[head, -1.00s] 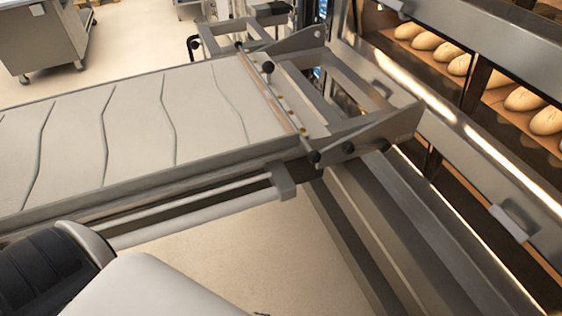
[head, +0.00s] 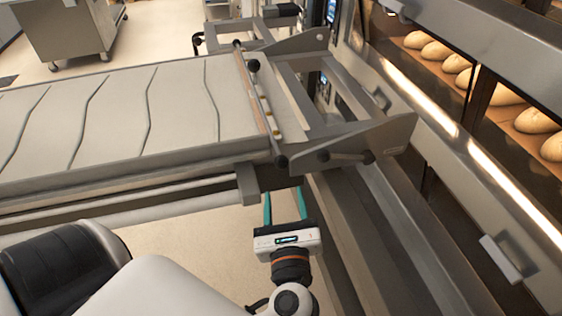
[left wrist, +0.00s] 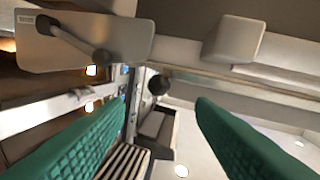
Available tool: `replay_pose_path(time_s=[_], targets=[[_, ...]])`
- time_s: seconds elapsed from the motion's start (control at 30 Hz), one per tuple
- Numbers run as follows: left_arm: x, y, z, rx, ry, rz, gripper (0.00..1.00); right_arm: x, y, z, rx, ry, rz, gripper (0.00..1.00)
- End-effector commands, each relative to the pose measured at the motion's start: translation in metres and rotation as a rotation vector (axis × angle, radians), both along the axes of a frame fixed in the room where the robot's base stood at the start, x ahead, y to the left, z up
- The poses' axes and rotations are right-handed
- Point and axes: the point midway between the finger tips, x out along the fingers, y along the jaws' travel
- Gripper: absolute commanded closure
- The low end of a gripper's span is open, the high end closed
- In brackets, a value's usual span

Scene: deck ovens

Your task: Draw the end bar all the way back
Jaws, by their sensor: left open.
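The end bar (head: 262,100) is a thin rod lying across the belt of the loader (head: 110,115), at the belt's oven-side end. A black knob (head: 281,161) sits on its near end, and another black knob stands on it farther back. My left gripper (head: 285,197) is below and in front of the near knob, with its green fingers apart and empty. In the left wrist view the open fingers (left wrist: 163,104) flank a dark round knob (left wrist: 158,84), which lies beyond them and is not touched. My right gripper is not in view.
A side plate (head: 355,145) with a short rod projects beside the bar's near end. A bracket (head: 248,183) hangs on the loader's side rail. The deck ovens (head: 480,130) with loaves stand right. Clear floor (head: 195,245) lies below the rail.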

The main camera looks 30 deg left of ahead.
Motion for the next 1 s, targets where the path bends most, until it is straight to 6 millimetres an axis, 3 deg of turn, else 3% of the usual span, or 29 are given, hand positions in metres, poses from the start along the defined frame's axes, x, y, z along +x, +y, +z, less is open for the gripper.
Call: replay_pose_path(time_s=[0.5,0.97,1.0], targets=[[0.074,0.058,0.001,0.001,0.0,-0.004,0.5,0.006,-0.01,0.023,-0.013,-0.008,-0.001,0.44],[0.085,0.066,-0.001,-0.003,0.001,-0.004,0.5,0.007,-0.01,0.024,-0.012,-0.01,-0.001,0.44],[0.085,0.066,-0.001,-0.003,0.001,-0.004,0.55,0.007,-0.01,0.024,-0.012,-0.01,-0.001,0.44]])
